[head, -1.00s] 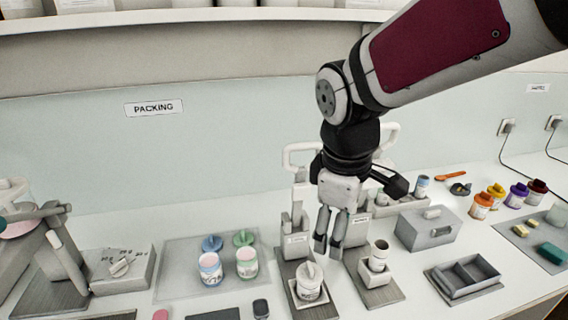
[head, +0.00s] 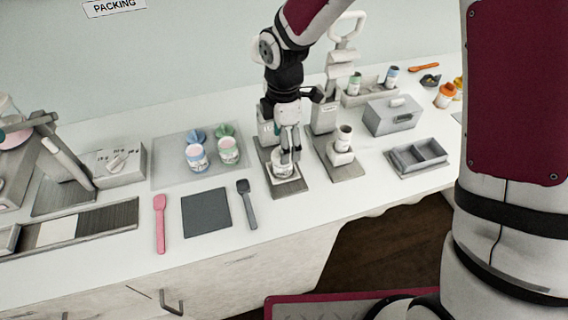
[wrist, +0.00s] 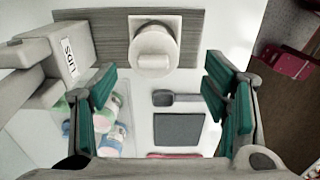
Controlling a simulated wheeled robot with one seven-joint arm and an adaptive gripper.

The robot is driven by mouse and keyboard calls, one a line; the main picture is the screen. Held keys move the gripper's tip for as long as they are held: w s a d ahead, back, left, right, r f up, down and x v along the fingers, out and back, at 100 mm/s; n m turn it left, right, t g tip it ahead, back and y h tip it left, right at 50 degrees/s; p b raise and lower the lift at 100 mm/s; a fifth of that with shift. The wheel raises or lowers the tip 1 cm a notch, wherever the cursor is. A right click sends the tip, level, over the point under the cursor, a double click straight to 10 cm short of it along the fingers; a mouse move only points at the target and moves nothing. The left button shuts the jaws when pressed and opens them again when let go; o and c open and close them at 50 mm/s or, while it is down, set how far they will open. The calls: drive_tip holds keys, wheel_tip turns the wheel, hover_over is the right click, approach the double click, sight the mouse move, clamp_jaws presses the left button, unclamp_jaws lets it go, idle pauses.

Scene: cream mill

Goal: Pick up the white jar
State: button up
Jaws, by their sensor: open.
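The white jar (head: 280,168) has a white lid with a raised bar-like handle and stands upright on a grey base of a press-like stand. In the wrist view the white jar (wrist: 153,45) is seen from above on a pale square plate, ahead of the fingers and between their lines. My gripper (head: 290,152) is just above the jar in the head view and hides part of it. In the wrist view my gripper (wrist: 157,88) is open, with green finger pads wide apart and nothing between them. Whether a finger touches the jar cannot be told.
A second stand with a small white container (head: 344,138) is close on the right. A blue-lidded jar (head: 196,153) and a green-lidded jar (head: 228,148) stand left on a mat. A dark spatula (head: 246,203), pink spatula (head: 160,222) and grey square (head: 206,212) lie in front.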

drive_tip(key=shift+w+a+f+p, duration=0.1)
drive_tip(key=shift+f+p, duration=0.15)
drive_tip(key=shift+f, duration=1.15)
drive_tip(key=shift+w+f+p, duration=0.15)
drive_tip(key=shift+f+p, duration=0.15)
drive_tip(key=shift+f, duration=1.1)
drive_tip(key=shift+w+a+f+p, duration=0.1)
drive_tip(key=shift+f+p, duration=0.15)
drive_tip(key=shift+f, duration=1.15)
drive_tip(key=c, duration=0.8)
